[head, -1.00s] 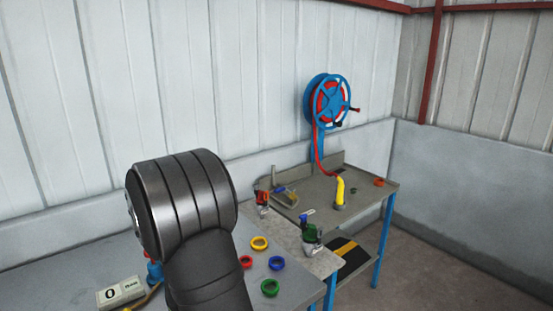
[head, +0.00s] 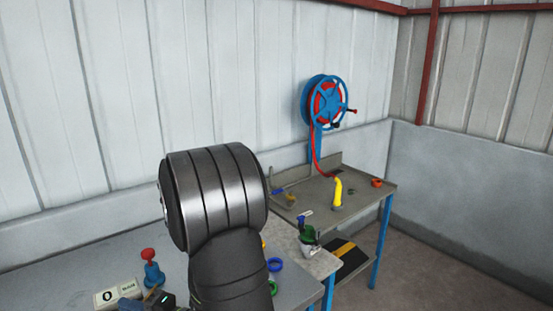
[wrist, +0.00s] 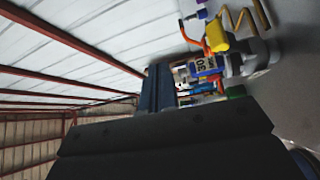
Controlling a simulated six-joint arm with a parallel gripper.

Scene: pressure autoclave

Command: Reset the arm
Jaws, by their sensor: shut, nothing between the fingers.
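My arm stands large in the front middle of the head view and hides part of the bench behind it. My gripper (wrist: 158,88) shows in the wrist view as dark fingers beyond a wide dark body. The fingers are together with nothing between them. They point past the bench equipment toward the wall and roof, apart from anything I can make out. In the head view the fingers cannot be made out clearly.
A blue fitting with a red knob (head: 151,265) and a box marked 0 (head: 118,293) stand left of my arm.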

